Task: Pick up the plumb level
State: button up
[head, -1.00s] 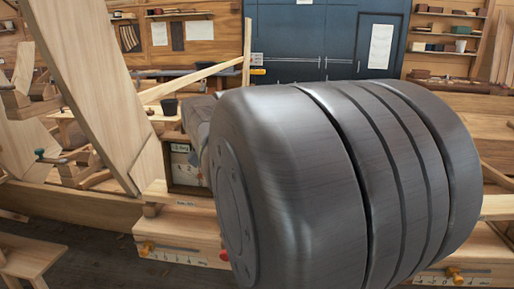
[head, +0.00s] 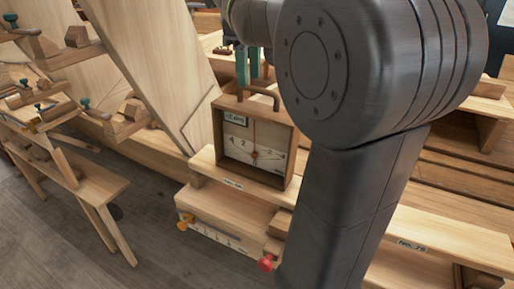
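The plumb level is a wooden box (head: 255,150) with a carry handle (head: 262,93) on top and a white dial face with a dark pointer. It stands upright on a pale wooden ledge. My gripper (head: 248,68) shows as two teal fingers pointing down just above and behind the handle's left part, with a narrow gap between them. They look open and empty; I cannot tell whether they touch the handle. My dark arm hides the area right of the box and part of the gripper's upper body.
The ledge (head: 420,236) runs on to the right behind my arm. A red knob (head: 266,263) and an orange knob (head: 186,222) stick out below the box. A leaning plank (head: 160,70) rises to the left. A low bench (head: 85,190) stands on the floor at left.

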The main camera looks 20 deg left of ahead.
aim_at(254, 105)
jog(key=f, duration=0.5)
jog(key=w+d+f, duration=0.1)
jog(key=f, duration=0.2)
jog(key=shift+f, duration=0.1)
jog(key=shift+a+f, duration=0.1)
jog(key=shift+f, duration=0.35)
grip_shut()
jog(key=shift+r, duration=0.1)
dwell(0.8)
